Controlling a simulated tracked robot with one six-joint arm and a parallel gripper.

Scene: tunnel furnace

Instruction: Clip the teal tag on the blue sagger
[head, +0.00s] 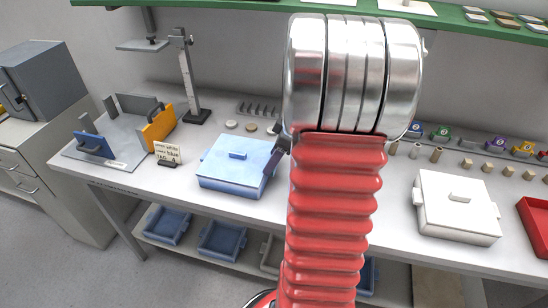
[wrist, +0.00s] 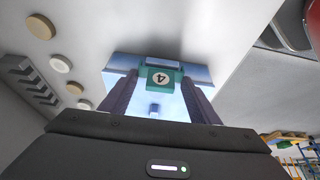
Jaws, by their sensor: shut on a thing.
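The blue sagger (head: 228,178) stands closed on the bench, its lid bearing a small blue knob (head: 238,154). My gripper (head: 275,155) is at its right side, partly hidden behind my arm. In the wrist view my gripper (wrist: 162,84) is shut on the teal tag (wrist: 163,79), which shows a white disc with a 4. The blue sagger (wrist: 171,106) lies behind the tag and fingers in that view. I cannot tell whether the tag touches the sagger. The tag is hidden in the head view.
A white sagger (head: 457,222) stands to the right, near a red tray (head: 535,222). A card (head: 167,153) and a grey fixture with blue and orange parts (head: 110,155) are left. Coloured tags (head: 440,132) line the back right. A height gauge (head: 187,75) stands behind.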

